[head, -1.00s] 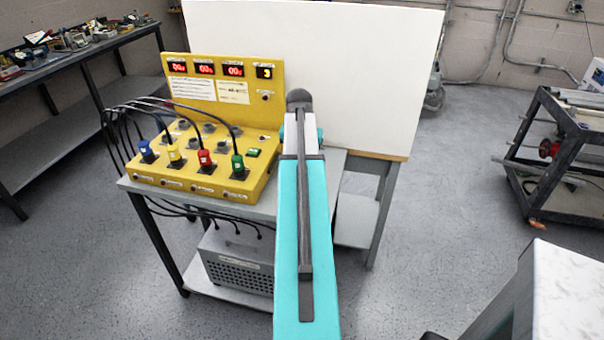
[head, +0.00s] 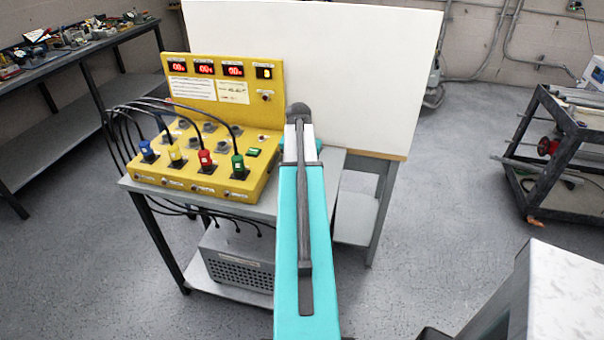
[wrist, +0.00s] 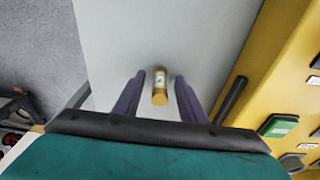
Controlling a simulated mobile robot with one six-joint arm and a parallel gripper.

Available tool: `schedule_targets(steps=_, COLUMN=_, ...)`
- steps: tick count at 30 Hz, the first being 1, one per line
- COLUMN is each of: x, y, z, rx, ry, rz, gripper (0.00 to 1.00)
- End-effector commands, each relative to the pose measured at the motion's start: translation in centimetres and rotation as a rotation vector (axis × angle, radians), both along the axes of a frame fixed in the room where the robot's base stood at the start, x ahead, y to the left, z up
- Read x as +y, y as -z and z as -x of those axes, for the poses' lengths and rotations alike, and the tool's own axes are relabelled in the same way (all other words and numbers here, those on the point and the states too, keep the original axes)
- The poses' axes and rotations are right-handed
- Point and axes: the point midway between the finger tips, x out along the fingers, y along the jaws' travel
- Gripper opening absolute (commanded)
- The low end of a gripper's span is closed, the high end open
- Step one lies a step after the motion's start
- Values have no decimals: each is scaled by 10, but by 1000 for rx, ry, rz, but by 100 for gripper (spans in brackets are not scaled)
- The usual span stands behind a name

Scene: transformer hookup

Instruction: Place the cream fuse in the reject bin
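The fuse (wrist: 160,86), a small cylinder with gold-brown end caps and a pale, cream-looking band, shows in the wrist view over the light grey tabletop. My gripper (wrist: 158,88) is open, with one dark finger on each side of the fuse. A gap shows between the fuse and each finger. I cannot tell how high the fingertips are above the tabletop. In the head view my arm hides the gripper and the fuse. I see no reject bin in either view.
The yellow test panel (head: 222,78), with colored plugs and black cables, stands on the grey bench (head: 262,208) left of my arm. Its yellow side and a green button (wrist: 278,126) are close right of my gripper. A white board (head: 370,80) rises behind.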

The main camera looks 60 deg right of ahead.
Motion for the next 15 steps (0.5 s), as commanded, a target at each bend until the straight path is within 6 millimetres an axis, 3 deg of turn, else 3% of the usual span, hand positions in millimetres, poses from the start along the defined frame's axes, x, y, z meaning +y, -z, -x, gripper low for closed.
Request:
schedule_targets(steps=5, x=0, y=0, z=0, rx=0, ry=0, rz=0, gripper=36)
schedule_targets(steps=11, x=0, y=0, z=0, rx=0, ry=0, rz=0, gripper=2)
schedule_targets(steps=15, x=0, y=0, z=0, rx=0, ry=0, rz=0, gripper=0)
